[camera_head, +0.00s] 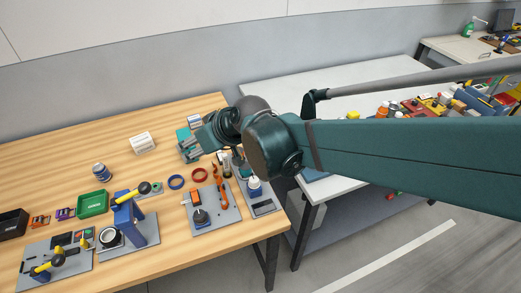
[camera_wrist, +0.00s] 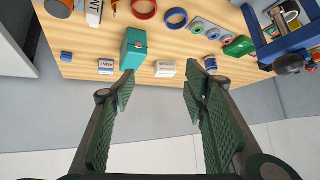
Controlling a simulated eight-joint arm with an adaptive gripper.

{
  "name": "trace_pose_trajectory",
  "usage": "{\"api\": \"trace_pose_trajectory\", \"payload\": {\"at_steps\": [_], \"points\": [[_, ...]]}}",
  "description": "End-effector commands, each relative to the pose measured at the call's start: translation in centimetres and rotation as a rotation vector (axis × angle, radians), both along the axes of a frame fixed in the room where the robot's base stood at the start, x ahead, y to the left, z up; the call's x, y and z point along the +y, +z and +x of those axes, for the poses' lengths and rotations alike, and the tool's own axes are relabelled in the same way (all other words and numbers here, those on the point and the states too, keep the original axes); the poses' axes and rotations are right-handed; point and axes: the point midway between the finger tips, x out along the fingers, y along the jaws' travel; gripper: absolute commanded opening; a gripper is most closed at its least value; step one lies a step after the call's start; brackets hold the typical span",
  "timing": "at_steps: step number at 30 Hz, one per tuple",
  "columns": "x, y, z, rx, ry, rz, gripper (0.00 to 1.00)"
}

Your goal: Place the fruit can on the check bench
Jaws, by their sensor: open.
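A small blue-and-white can (camera_head: 101,172), which looks like the fruit can, stands on the left part of the wooden table, behind the green tray. It also shows in the wrist view (camera_wrist: 210,64), beyond the right finger. I cannot read its label. My gripper (camera_wrist: 158,88) is open, with nothing between its fingers. In the head view it is over the wooden table, right of the can and well apart from it, partly hidden by my arm. A white-topped bench (camera_head: 290,88) stands at the right; I cannot tell which surface is the check bench.
A teal box (camera_wrist: 133,48) and a white box (camera_head: 142,142) stand near my gripper. The green tray (camera_head: 92,204), blue ring (camera_head: 176,182), red ring (camera_head: 199,175) and fixture plates (camera_head: 213,212) crowd the table's front. Bare wood surrounds the white box. My arm hides part of the bench.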

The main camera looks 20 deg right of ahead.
Motion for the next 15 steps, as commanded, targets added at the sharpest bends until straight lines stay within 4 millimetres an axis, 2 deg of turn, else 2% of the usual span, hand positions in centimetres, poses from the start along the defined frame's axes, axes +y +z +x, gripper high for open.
{"api": "trace_pose_trajectory", "payload": {"at_steps": [15], "points": [[-8.8, 0.9, -8.0, 0.087, -0.217, -0.067, 0.45]]}}
